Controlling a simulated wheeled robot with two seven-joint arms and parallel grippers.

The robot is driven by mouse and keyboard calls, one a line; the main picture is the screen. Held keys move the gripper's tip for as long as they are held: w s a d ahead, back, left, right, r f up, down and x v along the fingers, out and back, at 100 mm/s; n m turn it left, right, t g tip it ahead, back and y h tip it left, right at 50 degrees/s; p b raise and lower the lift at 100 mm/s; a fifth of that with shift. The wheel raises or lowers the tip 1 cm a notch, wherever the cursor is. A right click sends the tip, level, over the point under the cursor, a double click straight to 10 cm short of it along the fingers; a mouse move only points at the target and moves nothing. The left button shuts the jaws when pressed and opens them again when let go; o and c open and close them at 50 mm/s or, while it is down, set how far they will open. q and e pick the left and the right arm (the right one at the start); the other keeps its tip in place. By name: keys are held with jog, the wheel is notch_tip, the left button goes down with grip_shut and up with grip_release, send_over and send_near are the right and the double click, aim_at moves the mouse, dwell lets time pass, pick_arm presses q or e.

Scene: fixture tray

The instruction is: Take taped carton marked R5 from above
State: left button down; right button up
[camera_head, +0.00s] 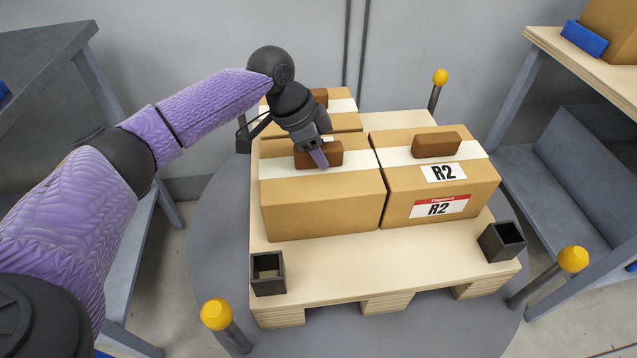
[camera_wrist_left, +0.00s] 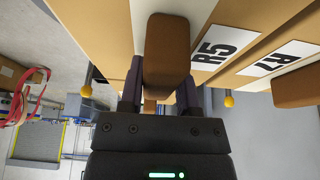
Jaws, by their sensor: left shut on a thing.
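The carton marked R5 (camera_head: 320,205) stands at the front left of the pallet, with white tape and a brown block (camera_head: 334,157) on top. The carton appears to rest on the pallet. My right gripper is not in view.
A carton marked R2 (camera_head: 440,195) stands close on the right. Another carton (camera_head: 345,123) is behind; an R7 label (camera_wrist_left: 282,57) shows in the wrist view. The wooden pallet (camera_head: 390,255) has black corner sockets (camera_head: 268,273) and a bare front strip. Yellow-topped posts (camera_head: 216,314) surround it.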

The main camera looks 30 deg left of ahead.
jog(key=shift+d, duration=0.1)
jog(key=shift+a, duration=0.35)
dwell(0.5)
pick_arm(q)
jog(key=shift+r, duration=0.2)
notch_tip(320, 180, up, 18)
jog(key=p, duration=0.9)
jog(key=shift+f, duration=0.15)
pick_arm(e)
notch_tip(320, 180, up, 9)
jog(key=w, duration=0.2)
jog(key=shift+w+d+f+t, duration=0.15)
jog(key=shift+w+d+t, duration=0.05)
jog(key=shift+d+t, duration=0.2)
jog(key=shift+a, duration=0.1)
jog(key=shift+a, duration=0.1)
